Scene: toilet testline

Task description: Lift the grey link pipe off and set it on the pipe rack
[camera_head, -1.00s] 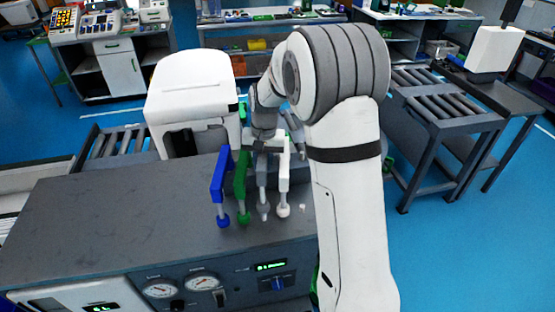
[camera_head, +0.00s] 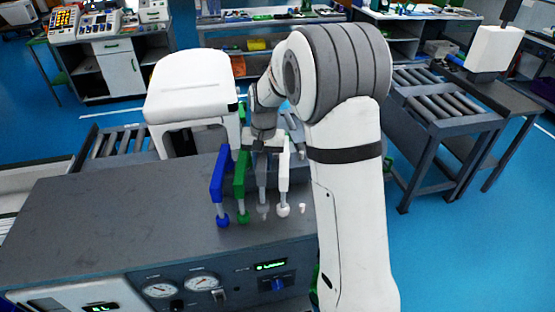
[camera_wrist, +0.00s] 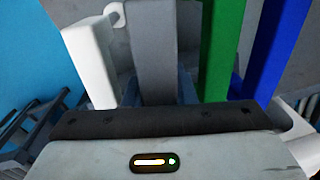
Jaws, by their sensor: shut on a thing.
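The grey link pipe (camera_head: 262,178) stands upright between a green pipe (camera_head: 240,180) on its left and a white pipe (camera_head: 284,170) on its right. My gripper (camera_head: 263,147) is shut on its upper part. The wrist view shows the grey pipe (camera_wrist: 153,45) between my jaws, with the white pipe (camera_wrist: 88,62) on the left and the green pipe (camera_wrist: 219,50) on the right. Its lower end is close to the grey bench top (camera_head: 110,205); I cannot tell if it touches. I cannot make out a pipe rack with certainty.
A blue pipe (camera_head: 217,185) stands left of the green one. A white toilet (camera_head: 190,90) is behind the bench. A small pale peg (camera_head: 302,208) is right of the pipes. The left of the bench top is clear. A roller conveyor (camera_head: 440,105) stands at right.

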